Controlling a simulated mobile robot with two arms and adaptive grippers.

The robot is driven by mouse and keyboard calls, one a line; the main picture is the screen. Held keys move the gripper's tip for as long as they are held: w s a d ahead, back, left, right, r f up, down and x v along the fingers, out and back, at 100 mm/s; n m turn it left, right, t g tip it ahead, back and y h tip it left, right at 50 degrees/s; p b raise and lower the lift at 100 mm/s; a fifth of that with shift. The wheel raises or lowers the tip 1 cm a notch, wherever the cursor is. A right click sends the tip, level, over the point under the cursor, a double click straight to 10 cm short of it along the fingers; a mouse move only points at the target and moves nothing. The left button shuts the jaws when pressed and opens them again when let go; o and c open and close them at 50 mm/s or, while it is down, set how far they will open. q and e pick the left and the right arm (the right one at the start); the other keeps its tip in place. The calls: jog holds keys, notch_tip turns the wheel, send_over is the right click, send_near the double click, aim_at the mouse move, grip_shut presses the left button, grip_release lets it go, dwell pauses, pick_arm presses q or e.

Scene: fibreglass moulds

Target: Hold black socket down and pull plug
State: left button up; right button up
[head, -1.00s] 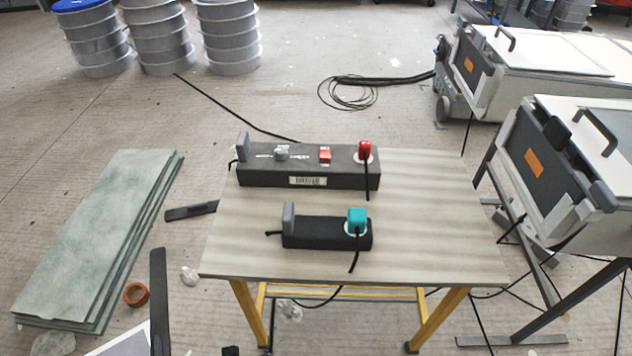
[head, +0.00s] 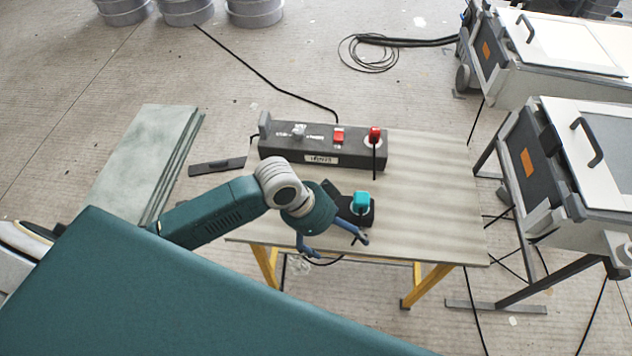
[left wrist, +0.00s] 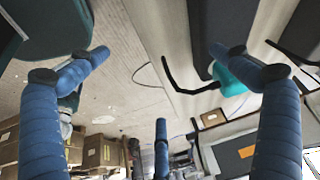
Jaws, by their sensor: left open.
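The black socket (head: 346,214) is the smaller block near the front of the table. A teal plug (head: 361,201) is in its right end. My left gripper (head: 336,247) is open and empty by the table's front edge, and its wrist hides the socket's left part. In the left wrist view, the blue fingers of my left gripper (left wrist: 155,52) are wide apart. The teal plug (left wrist: 227,78) with its black cable shows beside and partly behind the right finger, not between the fingers. My right gripper is in neither view.
A longer dark grey socket block (head: 350,157) with a red plug (head: 375,134) stands behind on the table (head: 435,190). The table's right side is clear. White-lidded machines (head: 590,150) stand to the right. Stacked green boards (head: 135,150) lie on the floor at left.

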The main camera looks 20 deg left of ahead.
pick_arm(q)
jog(key=w+a+r+m, duration=0.1)
jog(key=w+a+r, duration=0.1)
jog(key=a, duration=0.1)
jog(key=w+a+r, duration=0.1)
jog(key=w+a, duration=0.1)
jog(key=a, duration=0.1)
jog(key=w+a+r+m+g, duration=0.1)
jog(key=w+a+r, duration=0.1)
jog(key=a, duration=0.1)
jog(key=shift+w+a+r+m+y+p, duration=0.2)
jog(key=shift+r+m+y+p, duration=0.1)
jog(key=shift+r, duration=0.05)
jog(key=p+x, duration=0.1)
jog(key=x, duration=0.9)
jog(key=shift+s+d+f, duration=0.1)
jog(key=shift+d+f, duration=0.1)
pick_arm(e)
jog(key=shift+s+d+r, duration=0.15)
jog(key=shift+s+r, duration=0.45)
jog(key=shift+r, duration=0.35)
pick_arm(q)
jog(key=shift+c, duration=0.3)
